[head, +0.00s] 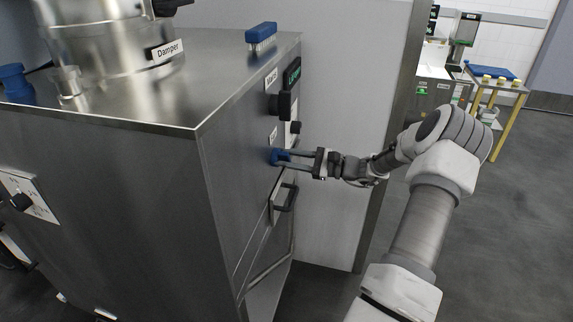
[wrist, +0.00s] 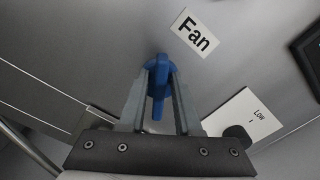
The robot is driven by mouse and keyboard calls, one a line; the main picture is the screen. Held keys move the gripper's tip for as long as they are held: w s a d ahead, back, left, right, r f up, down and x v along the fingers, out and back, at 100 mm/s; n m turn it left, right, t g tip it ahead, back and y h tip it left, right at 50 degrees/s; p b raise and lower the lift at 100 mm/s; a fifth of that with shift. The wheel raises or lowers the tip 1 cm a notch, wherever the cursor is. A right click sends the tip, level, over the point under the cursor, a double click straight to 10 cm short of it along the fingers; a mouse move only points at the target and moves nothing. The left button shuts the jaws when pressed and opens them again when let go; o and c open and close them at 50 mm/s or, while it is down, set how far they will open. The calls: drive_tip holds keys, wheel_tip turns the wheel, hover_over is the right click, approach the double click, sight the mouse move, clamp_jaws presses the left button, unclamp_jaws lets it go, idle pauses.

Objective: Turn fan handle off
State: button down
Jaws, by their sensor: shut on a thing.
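The blue fan handle (wrist: 158,88) sits on the steel cabinet face, beside a white label reading "Fan" (wrist: 194,32). In the head view the handle (head: 275,157) shows on the cabinet's right-hand side face. My gripper (wrist: 159,80) is shut on the handle, with one finger on each side of it. In the head view my gripper (head: 288,157) reaches in from the right. The handle's pointed end hangs toward the bottom of the wrist view, between the fingers. The fingers hide part of it.
The steel cabinet (head: 120,110) fills the left. On the same face are a black knob (head: 296,127), a black box with a green display (head: 290,82) and a bar handle (head: 284,203) below. Open floor is at right.

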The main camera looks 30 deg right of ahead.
drive_tip(key=n+b, duration=0.1)
drive_tip(key=n, duration=0.1)
drive_tip(key=n+b, duration=0.1)
drive_tip(key=b, duration=0.1)
drive_tip(key=shift+s+f+n, duration=0.1)
drive_tip(key=shift+f+n, duration=0.25)
drive_tip(key=shift+n, duration=0.05)
drive_tip(key=n+b, duration=0.3)
drive_tip(key=b, duration=0.1)
drive_tip(key=shift+a+f, duration=0.1)
drive_tip(key=shift+f, duration=0.05)
drive_tip(key=n+b, duration=0.3)
drive_tip(key=shift+n+b, duration=0.55)
drive_tip(key=shift+n, duration=0.15)
drive_tip(key=c, duration=0.9)
unclamp_jaws()
drive_tip(key=shift+o, duration=0.2)
drive_tip(key=shift+s, duration=0.1)
